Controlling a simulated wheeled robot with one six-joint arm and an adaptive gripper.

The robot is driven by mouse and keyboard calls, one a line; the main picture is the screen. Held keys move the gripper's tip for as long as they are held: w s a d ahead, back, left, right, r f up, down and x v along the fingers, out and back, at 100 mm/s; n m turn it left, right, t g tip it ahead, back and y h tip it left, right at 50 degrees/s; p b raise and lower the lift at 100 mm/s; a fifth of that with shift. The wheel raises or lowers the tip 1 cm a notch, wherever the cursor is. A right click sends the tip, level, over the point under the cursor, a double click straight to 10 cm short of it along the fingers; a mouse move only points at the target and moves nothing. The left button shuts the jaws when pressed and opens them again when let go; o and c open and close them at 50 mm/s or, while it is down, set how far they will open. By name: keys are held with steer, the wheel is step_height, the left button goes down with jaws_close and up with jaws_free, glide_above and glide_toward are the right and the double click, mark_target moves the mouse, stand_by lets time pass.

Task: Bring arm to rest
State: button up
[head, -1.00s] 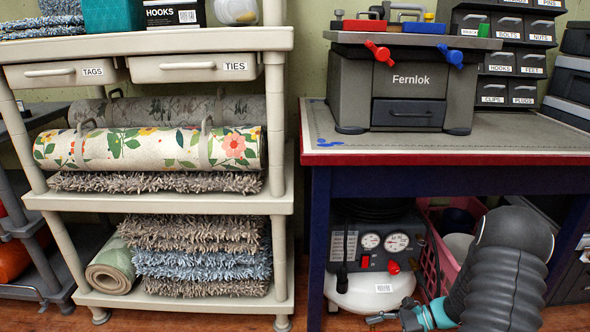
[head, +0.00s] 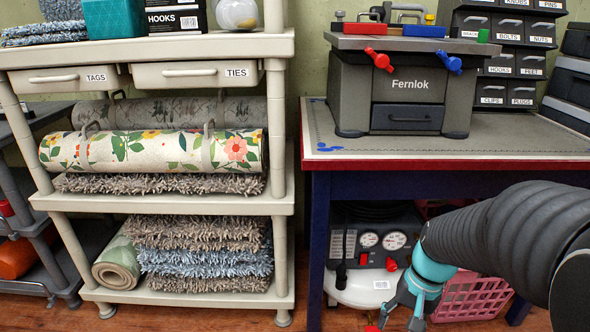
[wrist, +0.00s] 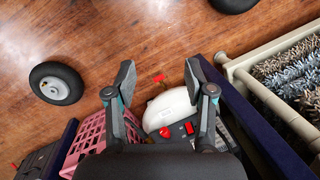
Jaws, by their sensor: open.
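My arm comes in from the right edge of the head view. Its dark ribbed sleeve arches over to a teal wrist. My gripper (head: 400,318) hangs low in front of the workbench and points downward, close to the bottom edge of the picture. In the wrist view my gripper (wrist: 158,82) has its two dark fingers spread wide apart. Nothing is held between them; the wooden floor and part of the white air compressor (wrist: 172,108) show beyond them.
The workbench (head: 545,150) carries a grey Fernlok box (head: 408,85). Under it are the compressor (head: 365,285) and a pink crate (head: 475,298). A beige shelf (head: 170,205) with rugs stands left.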

steer(key=s+a+r+n+t+h+p, duration=0.1)
steer(key=s+a+r+n+t+p, duration=0.1)
steer(key=r, duration=0.6)
steer(key=s+a+r+n+t+h+p, duration=0.1)
steer(key=s+a+r+n+t+p, duration=0.1)
steer(key=r, duration=0.7)
steer(key=s+a+t, duration=0.1)
steer(key=s+t, duration=0.1)
steer(key=s, duration=0.1)
steer(key=shift+s+r+n, duration=0.3)
steer(key=shift+s+n, duration=0.1)
